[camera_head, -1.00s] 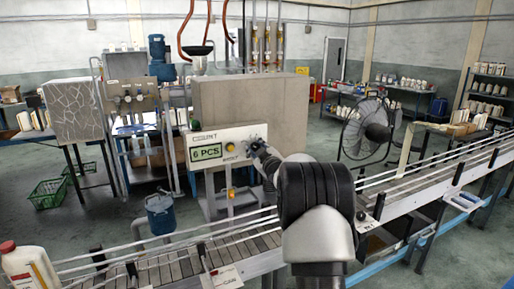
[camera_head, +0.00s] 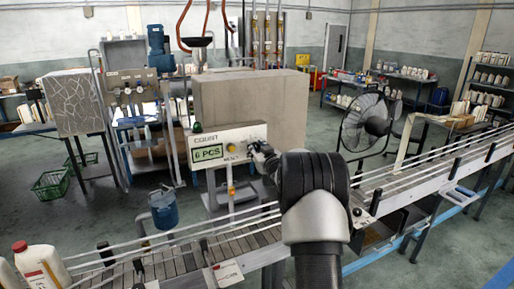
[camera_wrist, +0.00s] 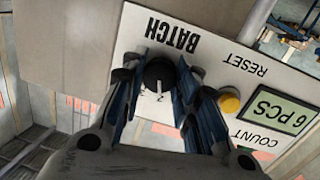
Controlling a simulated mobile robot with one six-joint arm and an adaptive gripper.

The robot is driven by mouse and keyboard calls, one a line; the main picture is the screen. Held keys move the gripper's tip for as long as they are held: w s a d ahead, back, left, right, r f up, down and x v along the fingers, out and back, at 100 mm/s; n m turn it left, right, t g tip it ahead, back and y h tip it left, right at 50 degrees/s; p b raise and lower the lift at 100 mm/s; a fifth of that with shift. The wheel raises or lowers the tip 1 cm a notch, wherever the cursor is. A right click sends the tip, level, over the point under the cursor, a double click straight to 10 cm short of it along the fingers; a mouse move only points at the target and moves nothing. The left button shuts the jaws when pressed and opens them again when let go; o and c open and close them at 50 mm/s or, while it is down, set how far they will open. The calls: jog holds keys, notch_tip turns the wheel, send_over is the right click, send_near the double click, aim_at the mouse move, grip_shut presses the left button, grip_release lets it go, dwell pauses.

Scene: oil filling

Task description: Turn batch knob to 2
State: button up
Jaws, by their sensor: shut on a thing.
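The batch knob (camera_wrist: 158,75) is a round black dial under the word BATCH on a pale control panel (camera_wrist: 218,40), which appears upside down in the wrist view. A small mark like a 2 shows at the knob's edge. My gripper (camera_wrist: 160,85) has its blue-edged fingers on both sides of the knob and is shut on it. In the head view the panel (camera_head: 236,136) faces me, and my gripper (camera_head: 262,150) reaches its right end. The knob is hidden there. The green display (camera_head: 206,153) reads 6 PCS, and it also shows in the wrist view (camera_wrist: 276,113).
A yellow reset button (camera_wrist: 229,102) sits beside my right finger in the wrist view. A conveyor (camera_head: 190,262) with rails runs below the panel. White bottles (camera_head: 40,265) stand at its left end. A fan (camera_head: 368,122) stands to the right.

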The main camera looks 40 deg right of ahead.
dwell(0.3)
jog(key=o, duration=1.1)
jog(key=v, duration=1.2)
